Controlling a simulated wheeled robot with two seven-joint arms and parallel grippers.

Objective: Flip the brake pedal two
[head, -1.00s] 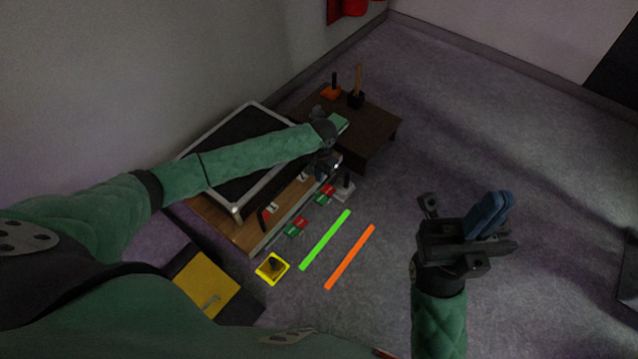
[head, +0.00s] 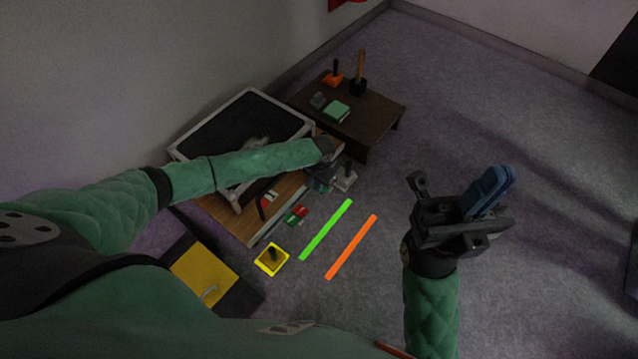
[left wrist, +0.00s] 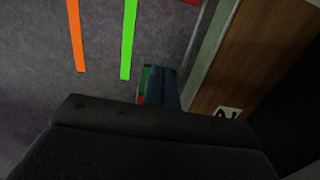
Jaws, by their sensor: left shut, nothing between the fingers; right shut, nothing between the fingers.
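A small red and green two-part piece (head: 296,214), which may be one of the brake pedals, sits at the front edge of the wooden board (head: 237,222). A second red and green piece (left wrist: 146,78) shows in the left wrist view, partly covered by my blue fingers; a white label (left wrist: 228,113) lies on the board nearby. My left gripper (head: 322,184) is shut and empty, pointing down over that second piece, which it hides in the head view. I cannot tell whether they touch. My right gripper (head: 492,190) is shut and empty, held over open floor.
A black-topped, light-framed panel (head: 240,125) stands behind the board. A dark low table (head: 375,115) holds a green block and upright tools. A grey stand (head: 345,178) is just right of my left gripper. Green (head: 326,230) and orange (head: 351,247) strips lie on clear floor.

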